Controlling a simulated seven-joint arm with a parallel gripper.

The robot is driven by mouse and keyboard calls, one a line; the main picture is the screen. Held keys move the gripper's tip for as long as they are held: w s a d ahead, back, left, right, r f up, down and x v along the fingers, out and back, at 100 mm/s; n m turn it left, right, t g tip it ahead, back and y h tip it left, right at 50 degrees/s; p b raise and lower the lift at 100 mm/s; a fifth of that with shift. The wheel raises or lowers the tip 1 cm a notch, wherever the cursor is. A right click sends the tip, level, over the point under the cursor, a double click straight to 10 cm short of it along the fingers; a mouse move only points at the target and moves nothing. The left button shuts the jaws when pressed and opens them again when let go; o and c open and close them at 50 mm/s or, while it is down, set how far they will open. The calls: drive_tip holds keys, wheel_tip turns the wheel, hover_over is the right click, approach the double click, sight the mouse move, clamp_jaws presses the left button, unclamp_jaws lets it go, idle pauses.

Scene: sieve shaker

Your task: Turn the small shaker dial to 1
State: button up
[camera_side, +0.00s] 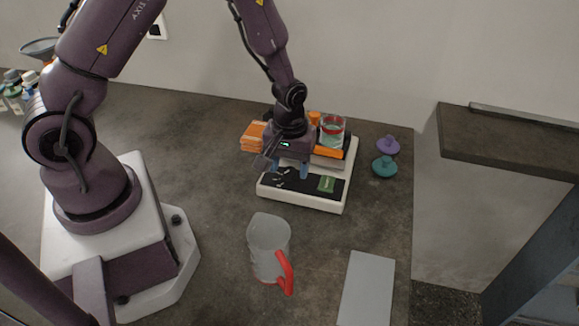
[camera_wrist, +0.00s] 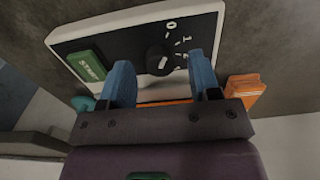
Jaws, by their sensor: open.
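The shaker (camera_side: 318,204) is a low white-edged device with a black front panel, standing on the bench. In the wrist view its panel (camera_wrist: 118,42) carries a round black dial (camera_wrist: 157,57) with a short white mark and a printed scale; the numbers 0 and 1 are legible. I cannot tell which number the mark points to. A green START button (camera_wrist: 87,66) is beside the dial. My gripper (camera_wrist: 160,60) is open, its blue fingers apart on either side of the dial in the picture; contact is not visible. In the side view my gripper (camera_side: 292,172) is low over the panel.
A clear jug with a red handle (camera_side: 268,248) and a grey plate (camera_side: 367,285) are in front.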

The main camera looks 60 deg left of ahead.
drive_tip(key=shift+f, duration=0.5)
drive_tip(key=c, duration=0.9)
drive_tip(key=shift+m, duration=0.3)
drive_tip(key=m, duration=0.3)
drive_tip(key=shift+m, duration=2.1)
